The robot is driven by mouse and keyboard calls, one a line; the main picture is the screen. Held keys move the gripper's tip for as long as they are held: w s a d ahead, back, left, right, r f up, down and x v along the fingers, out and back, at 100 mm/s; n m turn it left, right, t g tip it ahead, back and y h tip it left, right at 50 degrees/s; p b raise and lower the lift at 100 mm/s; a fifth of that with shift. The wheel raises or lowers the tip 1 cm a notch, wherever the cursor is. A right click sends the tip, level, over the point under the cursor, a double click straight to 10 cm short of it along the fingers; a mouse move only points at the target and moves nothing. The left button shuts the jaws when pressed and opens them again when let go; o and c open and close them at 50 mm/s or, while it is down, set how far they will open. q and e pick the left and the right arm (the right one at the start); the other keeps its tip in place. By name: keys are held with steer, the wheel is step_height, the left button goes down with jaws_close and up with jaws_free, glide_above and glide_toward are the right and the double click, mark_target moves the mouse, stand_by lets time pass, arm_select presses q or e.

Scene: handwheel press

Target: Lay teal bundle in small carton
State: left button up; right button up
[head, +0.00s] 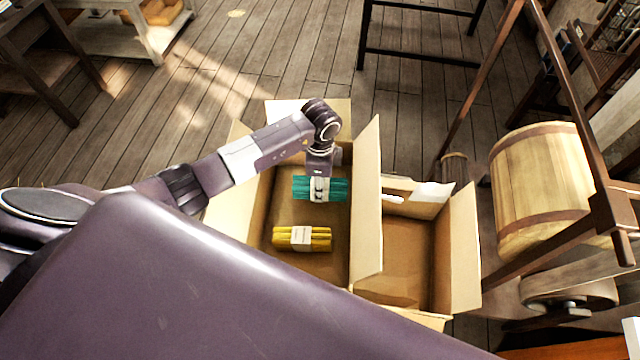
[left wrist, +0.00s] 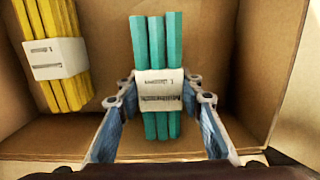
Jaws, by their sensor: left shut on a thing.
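The teal bundle (head: 335,190), several sticks with a white paper band, is inside the outline of the larger carton (head: 262,215), near its far end. My left gripper (head: 320,188) points down and is shut on the bundle at its band. In the left wrist view the fingers (left wrist: 160,95) grip both sides of the teal bundle (left wrist: 158,45). I cannot tell whether it touches the carton floor. The small carton (head: 405,265) stands open to the right; its visible floor is bare. My right gripper is not in view.
A yellow bundle (head: 302,238) with a white band lies in the larger carton, nearer me. Raised flaps (head: 367,200) stand between the two cartons. A wooden barrel (head: 540,185) and timber frame (head: 490,70) stand right of the small carton.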

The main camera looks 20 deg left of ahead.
arm_select(q)
steer(key=shift+f, duration=0.25)
steer(key=o, duration=1.3)
steer(key=shift+r+p, duration=0.35)
steer(key=shift+r, duration=0.6)
step_height(320, 180, up, 11)
steer(key=b, duration=0.3)
steer(key=shift+r, duration=0.2)
